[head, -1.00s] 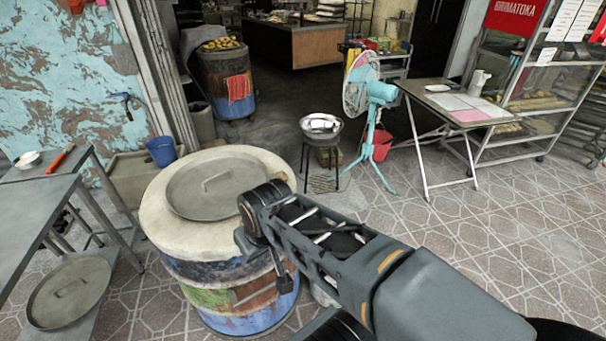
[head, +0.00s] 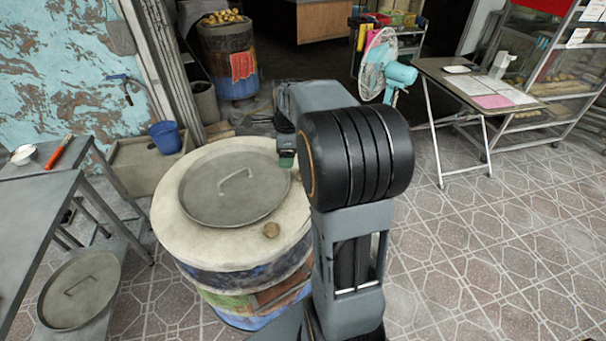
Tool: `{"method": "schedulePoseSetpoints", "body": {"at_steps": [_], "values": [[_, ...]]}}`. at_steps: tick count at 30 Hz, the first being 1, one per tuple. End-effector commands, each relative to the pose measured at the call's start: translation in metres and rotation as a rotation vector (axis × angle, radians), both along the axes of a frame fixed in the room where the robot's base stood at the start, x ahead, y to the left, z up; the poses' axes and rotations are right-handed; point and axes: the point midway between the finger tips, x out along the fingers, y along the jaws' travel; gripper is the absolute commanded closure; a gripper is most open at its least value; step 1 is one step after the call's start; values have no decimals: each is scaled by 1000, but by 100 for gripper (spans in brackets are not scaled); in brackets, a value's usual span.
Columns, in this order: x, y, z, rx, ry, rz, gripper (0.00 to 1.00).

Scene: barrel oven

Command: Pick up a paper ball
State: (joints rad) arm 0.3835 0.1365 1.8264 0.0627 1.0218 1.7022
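No other paper ball is plain to see. My arm rises at the middle of the head view and bends over the barrel's right side. The end of my arm, with my gripper (head: 285,160), points down near the lid's right edge, behind and above the lump and apart from it. Its fingers are too small and partly hidden to read.
Metal tables (head: 40,200) stand at the left, with a second lid (head: 80,290) on a low shelf. A blue bucket (head: 165,137) is behind the barrel. A fan (head: 385,70) and a folding table (head: 480,85) stand at the back right. The tiled floor at right is clear.

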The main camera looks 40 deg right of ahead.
Motion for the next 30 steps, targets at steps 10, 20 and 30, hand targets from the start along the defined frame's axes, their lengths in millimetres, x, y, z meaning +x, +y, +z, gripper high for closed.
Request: {"method": "schedulePoseSetpoints", "body": {"at_steps": [10,20,30], "values": [[32,-84,-30,131,41,-758,22],[39,-96,-77,151,52,-883,22],[44,-95,-118,150,48,-879,22]]}}
